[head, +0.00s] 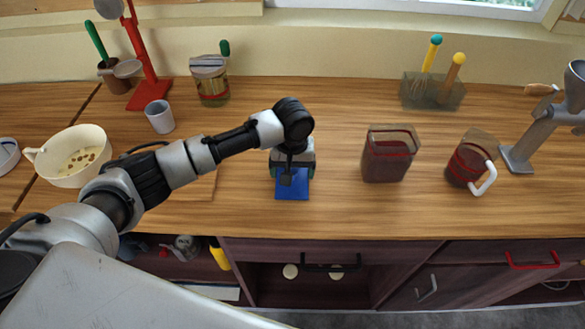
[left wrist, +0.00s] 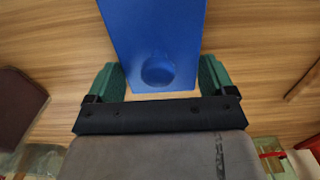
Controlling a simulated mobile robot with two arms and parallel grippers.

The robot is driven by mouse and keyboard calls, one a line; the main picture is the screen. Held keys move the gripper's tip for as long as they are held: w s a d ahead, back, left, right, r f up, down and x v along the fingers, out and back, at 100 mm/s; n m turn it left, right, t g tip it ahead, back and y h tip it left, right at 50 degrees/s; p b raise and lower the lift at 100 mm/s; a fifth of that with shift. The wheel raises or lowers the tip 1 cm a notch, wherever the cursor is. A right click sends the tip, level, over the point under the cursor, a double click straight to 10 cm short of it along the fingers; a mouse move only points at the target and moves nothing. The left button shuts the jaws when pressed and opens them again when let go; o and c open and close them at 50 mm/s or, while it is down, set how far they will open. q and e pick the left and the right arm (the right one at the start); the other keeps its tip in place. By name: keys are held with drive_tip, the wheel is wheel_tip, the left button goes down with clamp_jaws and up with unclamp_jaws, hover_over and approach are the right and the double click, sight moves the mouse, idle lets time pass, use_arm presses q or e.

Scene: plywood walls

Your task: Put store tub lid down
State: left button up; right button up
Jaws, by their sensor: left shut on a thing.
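The blue lid (head: 292,189) is a flat rectangle at the middle of the wooden counter. My left gripper (head: 288,175) points down and is shut on it. In the left wrist view the lid (left wrist: 155,30) has a round knob or recess near the gripper and sits between the green fingertips (left wrist: 157,80). I cannot tell if the lid touches the counter. An open clear tub with dark red contents (head: 388,155) stands to the right of the lid. My right gripper is in neither view.
A clear jug with a white handle (head: 470,162) and a grey grinder (head: 540,130) stand further right. A utensil holder (head: 432,92) is behind. A grey cup (head: 159,117), a jar (head: 210,82) and a cream bowl (head: 75,158) are left. Counter around the lid is mostly clear.

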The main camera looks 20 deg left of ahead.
use_arm(q)
drive_tip(key=shift+f, duration=0.2)
drive_tip(key=o, duration=0.7)
drive_tip(key=shift+f, duration=0.1)
drive_tip(key=shift+o, duration=0.2)
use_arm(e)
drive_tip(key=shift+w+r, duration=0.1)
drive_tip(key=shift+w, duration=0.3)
use_arm(q)
drive_tip(key=shift+r, duration=0.3)
wheel_tip(320, 180, up, 12)
drive_tip(key=b, duration=0.1)
drive_tip(key=shift+f, duration=0.2)
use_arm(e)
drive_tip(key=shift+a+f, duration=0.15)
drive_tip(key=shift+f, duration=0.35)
use_arm(q)
drive_tip(key=shift+s, duration=0.1)
